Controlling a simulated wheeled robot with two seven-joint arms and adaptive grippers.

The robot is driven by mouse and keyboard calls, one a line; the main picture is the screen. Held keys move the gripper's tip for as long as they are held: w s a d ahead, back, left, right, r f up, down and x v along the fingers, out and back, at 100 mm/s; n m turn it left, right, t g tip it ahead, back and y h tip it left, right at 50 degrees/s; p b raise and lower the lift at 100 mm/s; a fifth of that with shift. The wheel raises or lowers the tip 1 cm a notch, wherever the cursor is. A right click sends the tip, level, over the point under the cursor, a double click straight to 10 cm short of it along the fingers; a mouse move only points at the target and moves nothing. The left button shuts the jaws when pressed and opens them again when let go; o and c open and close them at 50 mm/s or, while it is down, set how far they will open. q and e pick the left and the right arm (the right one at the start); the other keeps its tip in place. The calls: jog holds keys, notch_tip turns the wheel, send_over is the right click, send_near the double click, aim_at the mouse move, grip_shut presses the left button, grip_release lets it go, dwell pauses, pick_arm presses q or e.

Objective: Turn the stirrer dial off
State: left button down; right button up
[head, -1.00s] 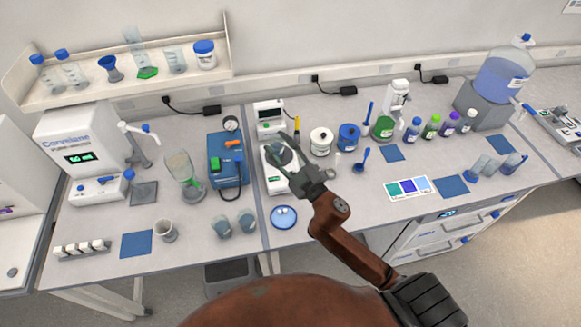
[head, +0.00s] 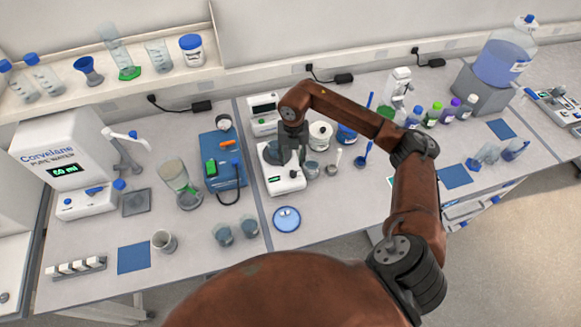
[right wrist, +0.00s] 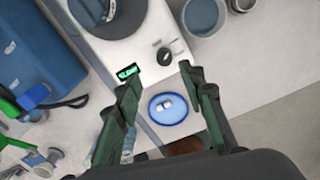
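The stirrer (head: 283,184) is a white box with a round grey top and a small lit green display, near the middle of the bench. In the right wrist view its front face shows a black round dial (right wrist: 165,56) with a pale mark, beside the display (right wrist: 127,72). My right gripper (right wrist: 158,77) is open and empty, its two fingers apart with the dial just beyond the gap between the tips. It looks apart from the dial. In the head view the right gripper (head: 292,160) hangs pointing down over the stirrer and hides part of it. My left gripper is not in view.
A blue dish (head: 286,219) with small white pieces lies in front of the stirrer. A blue device (head: 222,160) stands to its left. Grey cups (head: 312,169) stand close on its right.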

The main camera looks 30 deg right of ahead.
aim_at(293, 172)
jog(key=shift+d+f, duration=0.25)
jog(key=shift+d, duration=0.15)
notch_tip(293, 172, down, 7)
jog(key=shift+s+a+f+p, duration=0.1)
jog(key=shift+p, duration=0.65)
jog(key=shift+c, duration=0.7)
grip_shut()
